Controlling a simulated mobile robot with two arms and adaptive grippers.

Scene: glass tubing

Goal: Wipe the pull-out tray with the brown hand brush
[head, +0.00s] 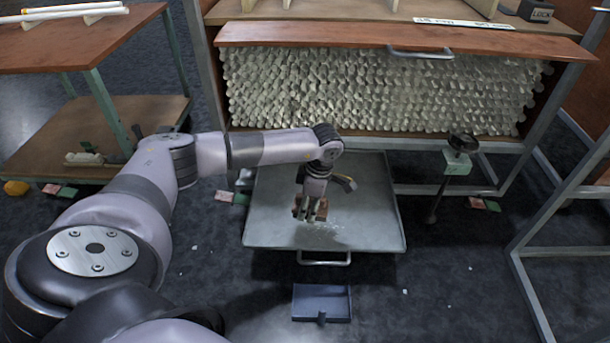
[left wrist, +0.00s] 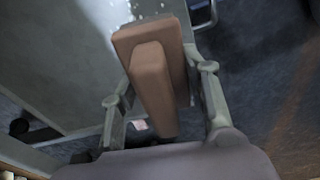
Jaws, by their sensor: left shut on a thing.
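The pull-out tray (head: 370,215) is a grey metal sheet with a low rim and a front handle, drawn out below the tube rack. My left gripper (head: 311,212) is over the middle of the tray, pointing down, shut on the brown hand brush (head: 322,208). In the left wrist view the brush (left wrist: 150,75) sits between the two fingers of the gripper (left wrist: 160,100), with the tray (left wrist: 70,60) below. Whether the bristles touch the tray cannot be told. Pale specks lie on the tray around the brush. My right gripper is not in view.
A blue dustpan (head: 322,300) lies on the floor in front of the tray. A rack full of glass tubes (head: 380,90) stands behind. A stand with a dark round top (head: 462,142) is at the right. A wooden shelf table (head: 90,40) is at the left.

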